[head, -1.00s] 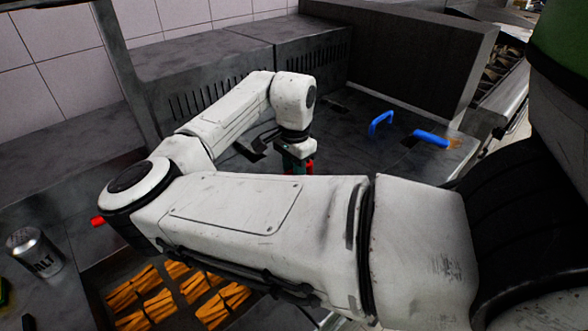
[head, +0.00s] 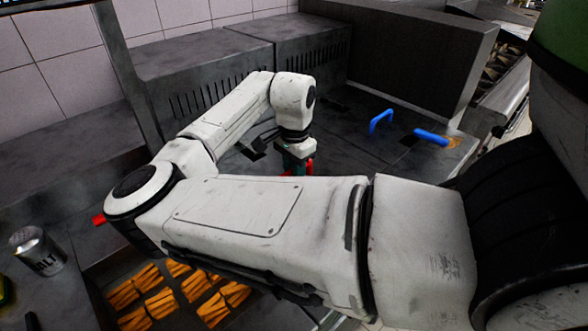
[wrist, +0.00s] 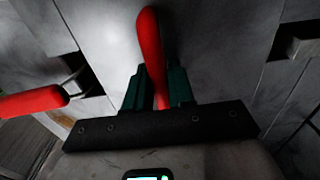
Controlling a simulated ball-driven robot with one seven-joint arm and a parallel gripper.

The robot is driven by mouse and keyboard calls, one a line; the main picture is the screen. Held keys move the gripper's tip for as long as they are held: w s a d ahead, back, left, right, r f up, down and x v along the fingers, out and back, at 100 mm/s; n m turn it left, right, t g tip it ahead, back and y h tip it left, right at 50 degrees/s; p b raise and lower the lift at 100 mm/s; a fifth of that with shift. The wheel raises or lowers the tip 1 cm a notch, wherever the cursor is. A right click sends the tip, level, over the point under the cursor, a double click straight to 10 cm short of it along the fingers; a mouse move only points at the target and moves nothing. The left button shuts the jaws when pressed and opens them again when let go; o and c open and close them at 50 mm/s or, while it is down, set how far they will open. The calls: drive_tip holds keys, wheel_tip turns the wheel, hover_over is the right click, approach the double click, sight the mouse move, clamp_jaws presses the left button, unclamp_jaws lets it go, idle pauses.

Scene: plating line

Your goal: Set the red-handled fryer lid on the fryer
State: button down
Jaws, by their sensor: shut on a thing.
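My gripper (head: 293,165) is low over the metal fryer counter, partly hidden behind my own arm in the head view. In the wrist view its teal fingers (wrist: 155,90) are shut on the red handle (wrist: 149,45) of the fryer lid, which runs up between them. Grey metal (wrist: 215,50) lies under the handle; I cannot tell where the lid plate ends and the counter begins. In the head view a bit of red (head: 310,166) shows at the fingers. My arm hides the lid and the fryer opening under it, so I cannot tell whether they touch.
A second red handle (wrist: 35,102) is at the wrist view's left, beside a dark slot. A red tip (head: 98,219) shows left of my arm. A blue arched handle (head: 381,121) and blue straight handle (head: 431,137) stand right.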

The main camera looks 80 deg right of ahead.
drive_tip(key=c, duration=0.9)
unclamp_jaws()
wheel_tip(320, 180, up, 11)
drive_tip(key=shift+f, duration=0.1)
drive_tip(key=shift+s, duration=0.1)
